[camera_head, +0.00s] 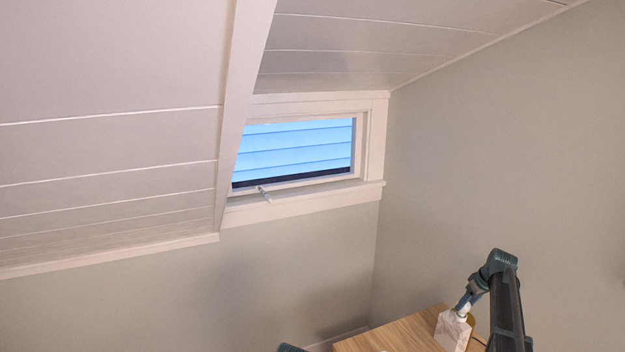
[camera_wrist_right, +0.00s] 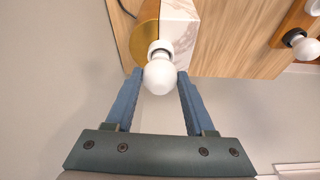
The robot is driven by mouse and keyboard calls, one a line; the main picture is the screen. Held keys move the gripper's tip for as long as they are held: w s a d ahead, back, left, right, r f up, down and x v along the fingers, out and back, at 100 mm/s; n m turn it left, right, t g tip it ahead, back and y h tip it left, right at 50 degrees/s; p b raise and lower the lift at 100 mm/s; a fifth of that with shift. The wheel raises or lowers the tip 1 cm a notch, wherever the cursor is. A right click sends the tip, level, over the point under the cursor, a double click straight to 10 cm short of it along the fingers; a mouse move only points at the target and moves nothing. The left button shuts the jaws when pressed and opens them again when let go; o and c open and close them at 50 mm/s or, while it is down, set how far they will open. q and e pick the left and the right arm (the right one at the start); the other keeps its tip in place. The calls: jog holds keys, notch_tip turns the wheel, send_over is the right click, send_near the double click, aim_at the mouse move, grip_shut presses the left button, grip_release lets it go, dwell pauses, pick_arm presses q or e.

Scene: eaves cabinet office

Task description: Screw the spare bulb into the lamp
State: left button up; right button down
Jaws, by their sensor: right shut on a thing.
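The lamp has a white marble block and a brass part (camera_wrist_right: 146,38); the block (camera_head: 451,331) stands on the wooden desk. The right gripper (camera_head: 464,306) is shut on this bulb. How far its base sits in the socket is hidden by the globe. A second white bulb (camera_wrist_right: 306,48) with a dark collar is at a wooden piece at the right of the wrist view. My left gripper is not in view.
A grey-green wall (camera_head: 520,140) rises behind and to the right. A small window (camera_head: 295,150) sits under the sloped panelled ceiling. A dark cable lies by the lamp in the wrist view.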

dwell(0.3)
jog(key=m, duration=0.2)
jog(key=m+h, duration=0.2)
jog(key=m, duration=0.1)
jog(key=shift+a+m, duration=0.3)
jog(key=shift+a, duration=0.05)
jog(key=shift+m+h, duration=0.5)
jog(key=shift+m, duration=0.9)
jog(key=m, duration=0.2)
jog(key=m+h, duration=0.1)
jog(key=shift+w+a+g, duration=0.2)
jog(key=shift+w+g, duration=0.05)
jog(key=shift+g, duration=0.15)
jog(key=m+g+h, duration=0.1)
jog(key=m, duration=0.4)
